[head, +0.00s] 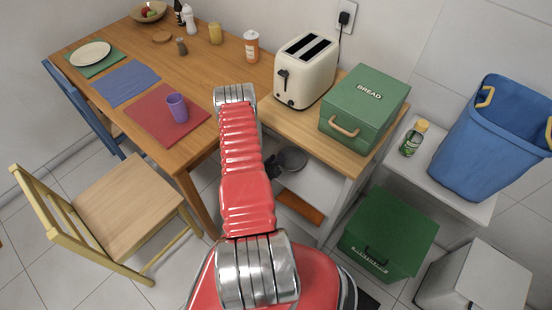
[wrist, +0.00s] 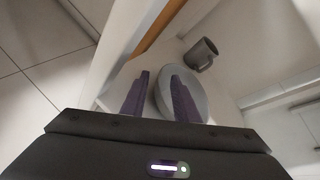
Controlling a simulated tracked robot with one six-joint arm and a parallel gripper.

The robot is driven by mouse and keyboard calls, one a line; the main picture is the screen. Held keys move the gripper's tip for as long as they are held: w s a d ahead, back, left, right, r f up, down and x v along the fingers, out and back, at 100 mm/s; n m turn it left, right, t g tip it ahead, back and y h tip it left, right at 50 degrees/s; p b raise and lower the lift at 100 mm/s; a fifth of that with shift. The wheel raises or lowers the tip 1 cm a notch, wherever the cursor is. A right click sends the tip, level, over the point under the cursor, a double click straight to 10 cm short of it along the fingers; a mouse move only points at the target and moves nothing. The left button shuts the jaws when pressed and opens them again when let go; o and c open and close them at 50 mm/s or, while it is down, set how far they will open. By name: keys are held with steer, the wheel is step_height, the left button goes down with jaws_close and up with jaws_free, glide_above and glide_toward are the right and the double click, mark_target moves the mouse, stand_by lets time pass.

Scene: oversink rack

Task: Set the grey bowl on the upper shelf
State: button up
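The grey bowl (head: 293,159) is in the open white unit under the wooden counter, to the right of my gripper (head: 268,166). In the head view my arm and the counter hide part of this area. In the wrist view my gripper (wrist: 158,77) has its two purple fingers apart. The round grey bowl (wrist: 161,92) shows between and behind them, with the right finger crossing in front of it. I cannot tell whether either finger touches it. Which shelf level the bowl is on is unclear.
A dark grey mug (wrist: 201,54) stands just beyond the bowl. An orange-brown board (head: 300,207) lies lower in the unit. The counter above carries a toaster (head: 305,75) and a green bread box (head: 372,98). A green bin (head: 390,230) stands right of the unit.

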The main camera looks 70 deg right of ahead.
steer(key=v, duration=1)
steer(key=shift+a, duration=0.2)
stand_by(0.6)
